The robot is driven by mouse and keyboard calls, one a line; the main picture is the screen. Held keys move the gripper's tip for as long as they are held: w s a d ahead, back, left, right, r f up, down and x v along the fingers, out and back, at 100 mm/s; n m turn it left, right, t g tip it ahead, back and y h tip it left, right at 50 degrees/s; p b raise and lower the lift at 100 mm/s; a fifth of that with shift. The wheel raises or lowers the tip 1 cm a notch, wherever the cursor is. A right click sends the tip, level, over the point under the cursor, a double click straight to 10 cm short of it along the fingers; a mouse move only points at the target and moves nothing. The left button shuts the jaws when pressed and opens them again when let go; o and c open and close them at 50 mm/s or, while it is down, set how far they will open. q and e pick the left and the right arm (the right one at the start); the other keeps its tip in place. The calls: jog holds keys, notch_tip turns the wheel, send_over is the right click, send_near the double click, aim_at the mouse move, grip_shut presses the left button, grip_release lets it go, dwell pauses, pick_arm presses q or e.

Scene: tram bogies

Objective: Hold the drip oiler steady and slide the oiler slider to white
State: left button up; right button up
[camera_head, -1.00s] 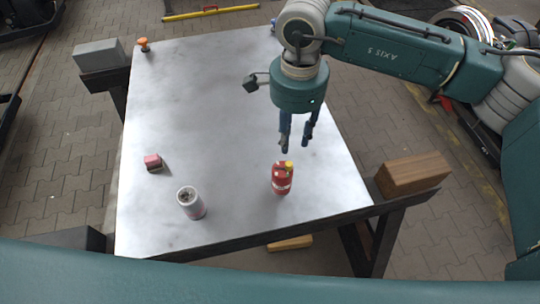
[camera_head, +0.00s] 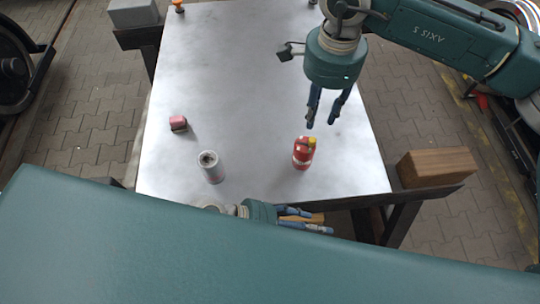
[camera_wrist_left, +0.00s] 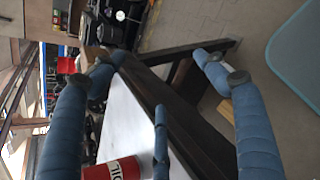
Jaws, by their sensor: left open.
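The drip oiler appears to be the small red can (camera_head: 303,155) with a white band, standing upright near the table's near right edge. A yellow part (camera_head: 312,142) shows on its top; I cannot tell the slider's setting. In the left wrist view a red can with white lettering (camera_wrist_left: 112,170) is cut off at the bottom. My left gripper (camera_head: 319,221) is open and empty at the table's near edge, below the red can. My right gripper (camera_head: 325,108) is open, its fingers pointing down above the table, just behind the can and not touching it.
The metal table (camera_head: 240,80) also holds a grey cylinder (camera_head: 211,167), a small red block (camera_head: 178,124) and an orange knob (camera_head: 179,7) at the far left corner. A wooden block (camera_head: 435,167) sits off the right edge. The table's middle is clear.

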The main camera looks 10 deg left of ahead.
pick_arm(q)
jog(key=w+a+r+n+t, duration=0.3)
jog(key=w+a+r+n, duration=0.1)
jog(key=w+n, duration=0.2)
jog(key=n+t+y, duration=0.1)
jog(key=n+t, duration=0.3)
jog(key=n, duration=0.3)
send_near(301, 149)
notch_tip(301, 149, down, 4)
jog(key=w, duration=0.2)
jog(key=shift+y, duration=0.3)
jog(key=x, duration=1)
jog(key=shift+w+d+f, duration=0.1)
jog(key=shift+w+d, duration=0.1)
jog(key=shift+w, duration=0.1)
